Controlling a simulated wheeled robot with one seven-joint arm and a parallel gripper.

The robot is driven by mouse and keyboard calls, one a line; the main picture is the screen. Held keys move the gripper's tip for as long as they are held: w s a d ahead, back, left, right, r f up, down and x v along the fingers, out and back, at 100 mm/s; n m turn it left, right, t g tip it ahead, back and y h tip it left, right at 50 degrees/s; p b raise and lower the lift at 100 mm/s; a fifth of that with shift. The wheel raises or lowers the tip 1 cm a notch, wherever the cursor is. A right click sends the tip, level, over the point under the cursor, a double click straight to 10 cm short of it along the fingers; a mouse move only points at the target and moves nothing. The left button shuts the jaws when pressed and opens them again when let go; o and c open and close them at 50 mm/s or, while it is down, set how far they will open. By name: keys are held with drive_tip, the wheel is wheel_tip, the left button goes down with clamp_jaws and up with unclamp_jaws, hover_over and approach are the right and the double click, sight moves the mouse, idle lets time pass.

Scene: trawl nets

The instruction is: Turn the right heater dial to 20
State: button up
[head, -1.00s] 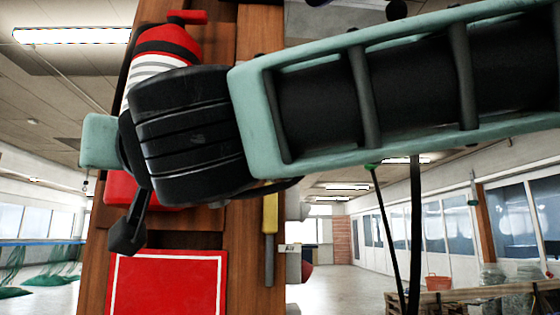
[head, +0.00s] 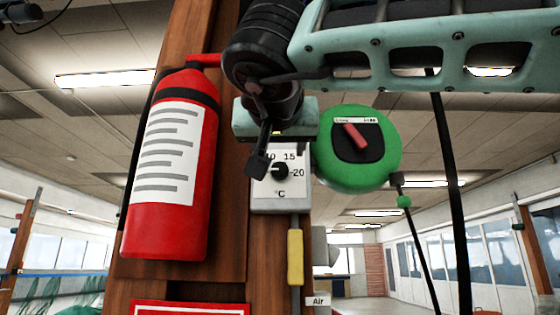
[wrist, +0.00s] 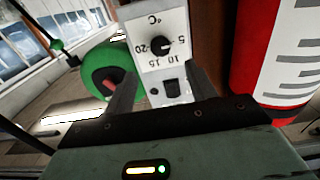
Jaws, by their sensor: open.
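A white heater control box (head: 280,203) is fixed to the wooden post, with a black dial (head: 281,171) and printed numbers. In the wrist view the box is upside down; its dial (wrist: 160,47) seems to point toward the 5, away from the 20. Only this one dial shows. My gripper (wrist: 163,88) is open and empty, its two grey fingers spread at either side of the box's near end in the picture, short of the dial. In the head view my gripper is just above the dial, with its fingers mostly hidden.
A red fire extinguisher (head: 172,165) hangs left of the box. A green reel (head: 358,175) with a red handle is close on the right, its cable hanging down. A red sign (head: 190,309) is lower on the post.

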sight(279, 169)
drive_tip(key=w+p, duration=0.2)
drive_tip(key=w, duration=0.7)
drive_tip(key=shift+w+d, duration=0.15)
drive_tip(key=shift+w, duration=0.2)
drive_tip(key=c, duration=1)
